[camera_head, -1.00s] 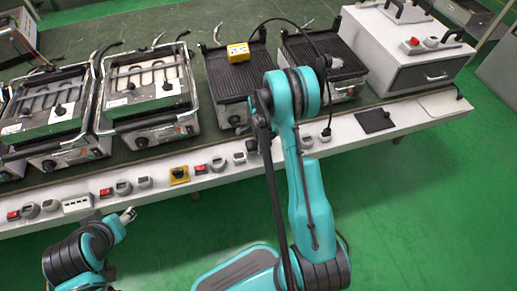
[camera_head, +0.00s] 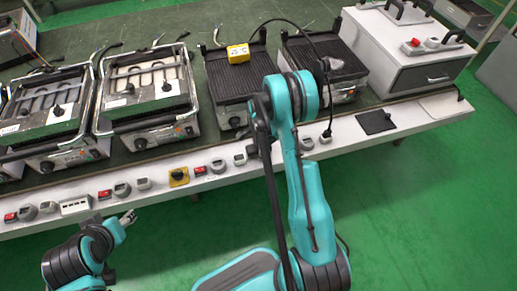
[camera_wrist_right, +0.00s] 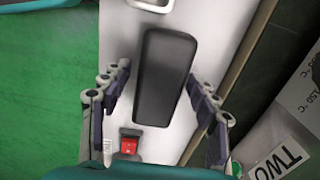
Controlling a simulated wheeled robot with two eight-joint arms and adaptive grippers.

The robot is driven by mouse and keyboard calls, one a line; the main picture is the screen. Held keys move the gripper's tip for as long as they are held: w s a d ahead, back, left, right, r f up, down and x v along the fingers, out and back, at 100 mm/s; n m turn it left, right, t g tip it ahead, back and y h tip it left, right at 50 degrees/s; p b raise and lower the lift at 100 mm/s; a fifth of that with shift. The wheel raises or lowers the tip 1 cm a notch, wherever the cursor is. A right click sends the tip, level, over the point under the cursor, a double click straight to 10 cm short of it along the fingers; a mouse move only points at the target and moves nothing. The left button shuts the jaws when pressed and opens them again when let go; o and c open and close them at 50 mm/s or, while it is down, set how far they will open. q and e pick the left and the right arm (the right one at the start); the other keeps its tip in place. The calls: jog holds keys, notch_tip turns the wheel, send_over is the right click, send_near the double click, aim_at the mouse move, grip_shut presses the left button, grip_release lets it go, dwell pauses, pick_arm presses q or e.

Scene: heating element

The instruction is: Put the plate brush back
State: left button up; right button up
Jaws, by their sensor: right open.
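A black, rounded oblong block (camera_wrist_right: 165,78), which looks like the plate brush, lies on the white ledge (camera_wrist_right: 215,45) in the right wrist view. Its bristles do not show. My right gripper (camera_wrist_right: 158,110) is open, with one finger on each side of the block and gaps visible on both sides.
A red switch (camera_wrist_right: 130,142) sits on the ledge close to the block. Several grills stand on the green bench, with a yellow device (camera_head: 238,53) on one dark plate. A flat black pad (camera_head: 376,121) lies on the ledge at right, beside a white cabinet (camera_head: 405,60). Green floor is clear in front.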

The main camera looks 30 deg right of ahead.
notch_tip(320, 180, up, 10)
jog(key=p, duration=0.4)
jog(key=shift+r, duration=0.25)
jog(key=r, duration=0.1)
notch_tip(320, 180, up, 8)
jog(key=f+n+t, duration=0.1)
jog(key=n, duration=0.2)
send_over(254, 151)
jog(key=s+a+r+n+t, duration=0.1)
jog(key=s+a+r+n, duration=0.15)
jog(key=r, duration=0.25)
jog(key=s+a+r+n+t, duration=0.1)
jog(key=s+a+r+n, duration=0.15)
jog(key=r, duration=0.25)
jog(key=s+a+r+n+t, duration=0.2)
jog(key=s+a+n, duration=0.1)
jog(key=s+n, duration=0.3)
jog(key=s+a+r+n+t, duration=0.2)
jog(key=s+a+r+n, duration=0.1)
jog(key=s+n, duration=0.3)
jog(key=shift+s+a+r+n, duration=0.3)
jog(key=shift+s+a, duration=0.1)
jog(key=shift+a, duration=0.4)
jog(key=shift+f, duration=0.1)
